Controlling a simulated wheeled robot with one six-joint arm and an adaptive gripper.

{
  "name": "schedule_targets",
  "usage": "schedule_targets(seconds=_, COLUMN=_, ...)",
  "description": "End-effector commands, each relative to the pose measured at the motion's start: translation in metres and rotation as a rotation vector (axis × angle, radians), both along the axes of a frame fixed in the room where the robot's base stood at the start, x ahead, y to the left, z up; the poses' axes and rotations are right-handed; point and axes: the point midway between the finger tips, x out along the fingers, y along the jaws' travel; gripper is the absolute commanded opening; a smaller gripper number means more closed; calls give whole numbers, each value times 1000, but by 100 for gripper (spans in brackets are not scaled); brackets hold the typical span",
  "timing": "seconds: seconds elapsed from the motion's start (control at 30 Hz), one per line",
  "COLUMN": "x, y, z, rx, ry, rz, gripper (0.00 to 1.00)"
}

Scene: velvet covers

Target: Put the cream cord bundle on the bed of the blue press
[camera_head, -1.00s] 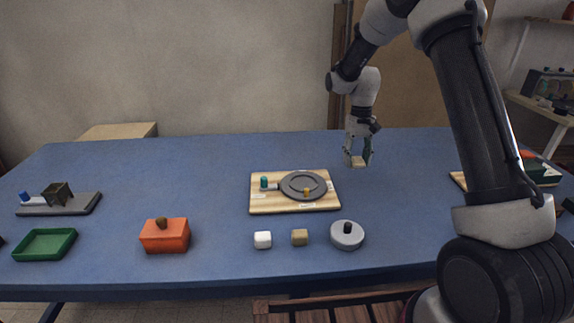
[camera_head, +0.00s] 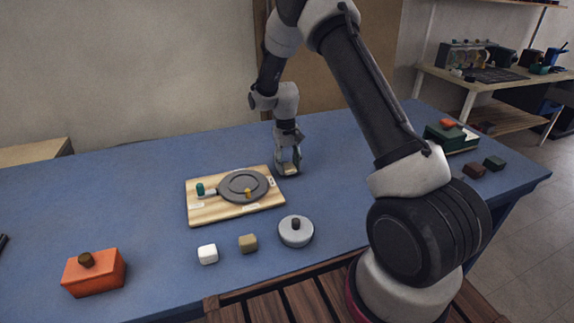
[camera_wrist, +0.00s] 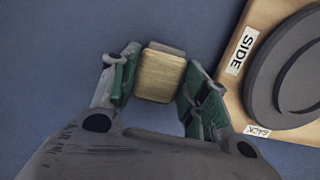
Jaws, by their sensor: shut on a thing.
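My gripper (camera_head: 288,165) is past the far right corner of the wooden board. It is shut on a pale cream-tan block-like bundle (camera_head: 289,170), likely the cream cord bundle. In the wrist view, the bundle (camera_wrist: 161,74) sits between the two green-padded fingers (camera_wrist: 157,88), with blue table behind it. I cannot tell whether it touches the table. A grey base with a blue-tipped lever stood at the far left in the earlier head view and is now out of frame.
The wooden board (camera_head: 205,213) carries a grey round plate, a teal knob and a yellow knob. An orange box (camera_head: 95,273), a white cube (camera_head: 208,254), a tan cube (camera_head: 248,243) and a grey round lidded thing (camera_head: 296,232) stand nearer. Dark green boxes (camera_head: 445,135) are at right.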

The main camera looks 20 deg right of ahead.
Motion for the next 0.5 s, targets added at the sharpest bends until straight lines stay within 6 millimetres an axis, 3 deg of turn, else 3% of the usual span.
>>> schedule_targets(seconds=0.33, x=1, y=0, z=-5, rx=0, ry=-2, rz=0, gripper=30)
schedule_targets(seconds=0.37, x=1, y=0, z=-5, rx=0, ry=-2, rz=0, gripper=48)
schedule_targets(seconds=0.47, x=1, y=0, z=-5, rx=0, ry=-2, rz=0, gripper=66)
schedule_targets(seconds=0.5, x=1, y=0, z=-5, rx=0, ry=-2, rz=0, gripper=67)
